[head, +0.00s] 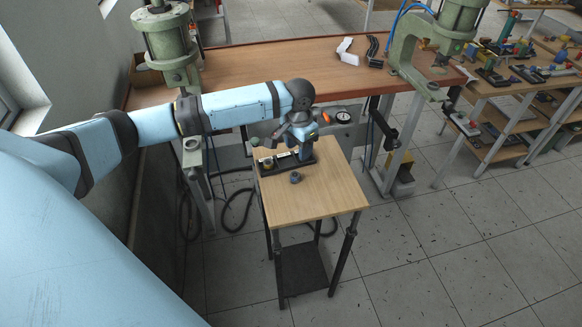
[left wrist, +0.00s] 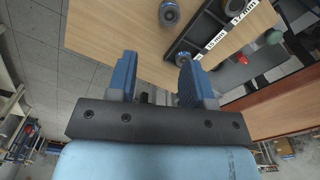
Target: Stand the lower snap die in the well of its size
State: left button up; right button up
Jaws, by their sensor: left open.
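A dark grey-blue snap die (head: 295,178) stands loose on the small wooden table, in front of the black tray. In the left wrist view the loose die (left wrist: 169,12) shows its round end at the top edge. The black tray (head: 273,171) has wells and white size labels; "15 mm" and "17 mm" are readable in the left wrist view (left wrist: 207,22). Another round piece (left wrist: 183,58) sits at the tray, partly behind a finger. My left gripper (head: 305,150) is open above the tray's right end. Its fingers (left wrist: 156,75) have nothing visible between them. My right gripper is out of view.
The small table (head: 323,198) is clear towards its front. A workbench (head: 270,62) with a green press (head: 170,40) at left and another (head: 440,45) at right stands behind. A red knob (left wrist: 243,58) and a green one (left wrist: 273,37) show near the bench.

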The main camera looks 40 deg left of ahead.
aim_at(295, 175)
pick_arm(q)
jog(key=f, duration=0.4)
jog(key=a+f+p, duration=0.1)
jog(key=f, duration=0.8)
jog(key=shift+w+a, duration=0.15)
jog(key=shift+a, duration=0.05)
jog(key=shift+c, duration=0.2)
jog(key=c, duration=0.7)
